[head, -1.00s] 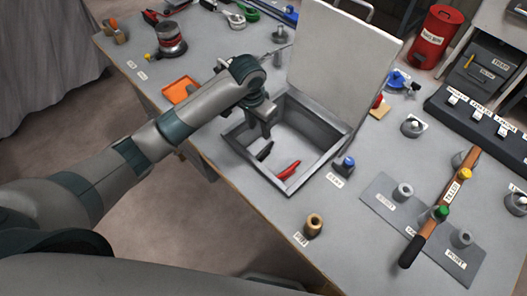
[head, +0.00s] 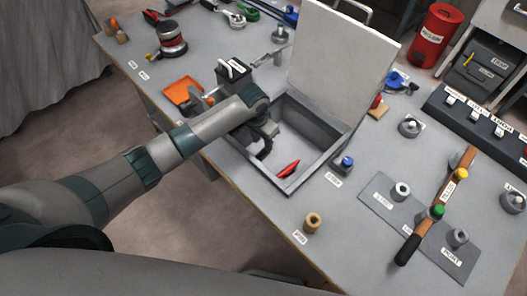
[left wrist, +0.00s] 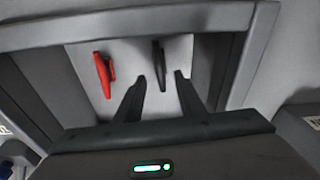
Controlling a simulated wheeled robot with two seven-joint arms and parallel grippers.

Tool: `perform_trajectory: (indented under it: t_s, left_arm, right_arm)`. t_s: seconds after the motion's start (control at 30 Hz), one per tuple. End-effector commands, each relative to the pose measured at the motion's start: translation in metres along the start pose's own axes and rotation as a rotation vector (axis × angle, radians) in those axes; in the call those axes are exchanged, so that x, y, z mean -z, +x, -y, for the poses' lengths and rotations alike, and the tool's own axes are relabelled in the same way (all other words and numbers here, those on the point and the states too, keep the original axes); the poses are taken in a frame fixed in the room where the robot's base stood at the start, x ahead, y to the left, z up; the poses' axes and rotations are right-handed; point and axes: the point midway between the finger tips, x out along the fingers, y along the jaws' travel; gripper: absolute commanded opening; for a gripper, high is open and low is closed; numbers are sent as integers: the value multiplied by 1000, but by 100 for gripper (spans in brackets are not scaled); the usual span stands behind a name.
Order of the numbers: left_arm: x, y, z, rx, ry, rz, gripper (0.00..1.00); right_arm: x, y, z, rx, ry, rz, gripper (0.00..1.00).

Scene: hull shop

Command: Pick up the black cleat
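The black cleat (left wrist: 159,62) lies on the pale floor of an open grey box (left wrist: 140,22), seen in the left wrist view. The red cleat (left wrist: 104,72) lies to its left there. In the head view the red cleat (head: 288,169) is near the box's front corner; the black cleat is hard to tell from my dark fingers. My left gripper (left wrist: 160,78) is open and empty, pointing into the box, its fingertips on either side of the black cleat's near end in the picture, seemingly short of it. My right gripper is not in view.
The box's raised lid (head: 343,62) stands behind it, and its walls surround the gripper. An orange tray (head: 183,92) and a dark labelled block (head: 233,72) are left of the box. A blue-topped knob (head: 346,163) stands close to its right.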

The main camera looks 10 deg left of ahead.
Motion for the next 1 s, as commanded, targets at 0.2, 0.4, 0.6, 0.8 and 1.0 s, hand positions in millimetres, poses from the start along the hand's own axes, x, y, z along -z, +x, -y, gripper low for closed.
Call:
perform_trajectory:
  t_s: [0.2,0.4,0.6,0.8,1.0]
  left_arm:
    - [-2,11,0,0,0,3,36]
    - [-5,35,0,-1,-2,3,36]
    - [-5,50,0,0,0,2,36]
    - [-5,52,0,1,0,0,36]
    - [-4,51,0,1,0,0,36]
  right_arm:
    - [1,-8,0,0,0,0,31]
    - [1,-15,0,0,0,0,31]
    - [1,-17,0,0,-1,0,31]
    - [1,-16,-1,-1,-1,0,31]
    - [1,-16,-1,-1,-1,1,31]
